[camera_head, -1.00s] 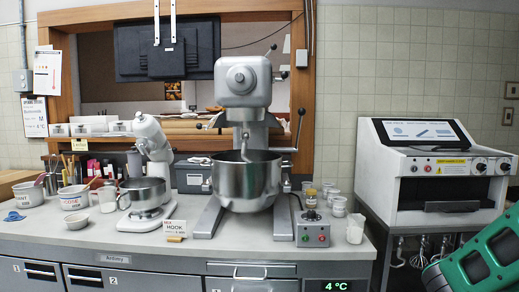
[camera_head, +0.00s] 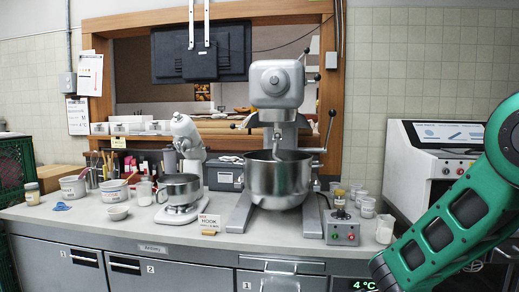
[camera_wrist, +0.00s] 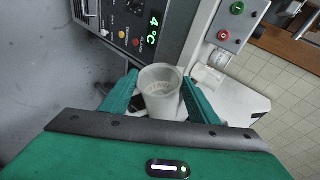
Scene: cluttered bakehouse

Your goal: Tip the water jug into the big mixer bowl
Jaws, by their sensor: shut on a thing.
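The big mixer bowl (camera_head: 278,182) is a steel bowl under the large grey stand mixer (camera_head: 276,85), with the hook hanging into it. My gripper (camera_wrist: 159,90) is shut on a pale, translucent jug (camera_wrist: 160,78), seen from above with its open mouth toward the wrist camera. One green finger is on each side of it. What is inside the jug is not clear. The jug and gripper do not show in the head view, where only my green arm shows at the right. The big bowl is not in the wrist view.
A small mixer (camera_head: 187,145) with its own bowl stands left of the big one. A control box (camera_head: 342,228) and several small cups stand right of the bowl. A white oven (camera_head: 430,170) is at the right. A green crate (camera_head: 12,165) is at the left edge.

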